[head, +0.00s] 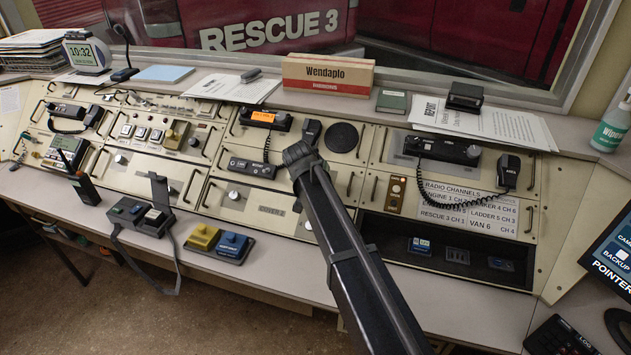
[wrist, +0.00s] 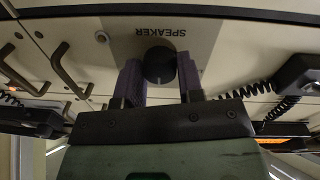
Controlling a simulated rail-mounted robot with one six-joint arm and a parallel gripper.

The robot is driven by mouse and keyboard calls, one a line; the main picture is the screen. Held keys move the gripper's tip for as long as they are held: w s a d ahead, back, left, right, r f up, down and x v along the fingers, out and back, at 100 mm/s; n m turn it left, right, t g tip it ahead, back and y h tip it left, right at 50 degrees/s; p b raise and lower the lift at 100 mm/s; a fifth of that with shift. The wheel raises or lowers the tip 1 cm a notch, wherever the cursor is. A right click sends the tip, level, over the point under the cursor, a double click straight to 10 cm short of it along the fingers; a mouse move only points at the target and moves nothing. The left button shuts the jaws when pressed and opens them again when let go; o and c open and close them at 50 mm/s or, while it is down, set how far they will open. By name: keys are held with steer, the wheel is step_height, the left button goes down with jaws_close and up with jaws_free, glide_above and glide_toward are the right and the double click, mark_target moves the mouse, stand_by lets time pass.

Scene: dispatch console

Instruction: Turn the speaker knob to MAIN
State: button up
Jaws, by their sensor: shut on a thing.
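The speaker knob (wrist: 159,62) is a round dark knob on a grey plate in the wrist view, with the word SPEAKER upside down beside it. My gripper (wrist: 159,74) has one finger on each side of the knob and is shut on it. I cannot read any MAIN mark, so the knob's setting cannot be told. In the head view the knob and my fingers cannot be made out; my dark arm covers the middle of the console.
In the wrist view, metal handles (wrist: 63,70) stand on the left and a coiled cord (wrist: 280,108) hangs on the right. In the head view, handset radios (head: 444,148), a round speaker grille (head: 341,137) and a brown box (head: 328,75) surround the arm.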

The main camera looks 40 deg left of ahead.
stand_by(0.4)
steer(key=o, duration=0.9)
steer(key=p+v, duration=0.9)
steer(key=v, duration=0.1)
steer(key=shift+s+r, duration=0.2)
steer(key=shift+r, duration=0.15)
